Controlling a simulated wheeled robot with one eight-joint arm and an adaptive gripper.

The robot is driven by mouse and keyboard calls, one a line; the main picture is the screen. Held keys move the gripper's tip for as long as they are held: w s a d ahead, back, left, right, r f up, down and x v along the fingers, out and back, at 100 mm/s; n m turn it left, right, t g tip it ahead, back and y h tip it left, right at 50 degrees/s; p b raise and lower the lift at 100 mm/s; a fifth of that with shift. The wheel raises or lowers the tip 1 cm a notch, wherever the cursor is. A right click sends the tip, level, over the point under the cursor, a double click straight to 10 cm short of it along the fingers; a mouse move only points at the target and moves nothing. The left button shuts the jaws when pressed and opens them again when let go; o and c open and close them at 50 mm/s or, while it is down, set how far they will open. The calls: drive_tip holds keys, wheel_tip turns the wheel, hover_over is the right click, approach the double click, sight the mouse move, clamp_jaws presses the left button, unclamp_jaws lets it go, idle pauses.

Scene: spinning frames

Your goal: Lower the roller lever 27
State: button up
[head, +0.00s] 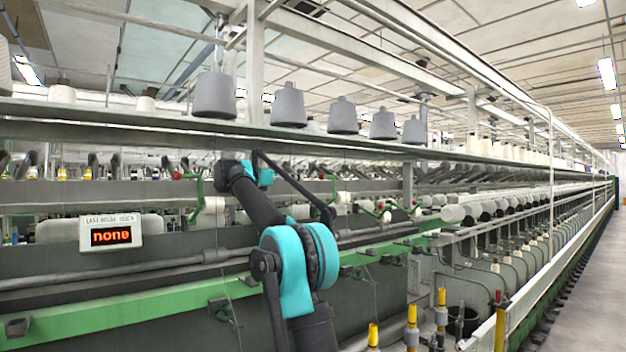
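Green roller levers stand along the spinning frame. One lever (196,196) with a red knob at its top is left of my arm. Another green lever (387,210) with a red knob is right of my arm. No number is readable on them, so I cannot tell which is lever 27. My arm rises from the bottom middle, with teal joints, and bends up and left in front of the rail. I cannot make out my gripper's fingers; the end of the arm seems hidden behind its own links.
A display box (110,234) at left reads "none" in orange. Grey bobbins (288,105) stand on the shelf above. A green rail (130,315) crosses below the levers. Yellow-topped spindles (412,325) stand at lower right. A clear aisle (590,285) runs along the right.

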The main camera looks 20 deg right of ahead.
sight(332, 177)
drive_tip(key=x, duration=1.7)
drive_tip(key=shift+d+f, duration=0.1)
clamp_jaws()
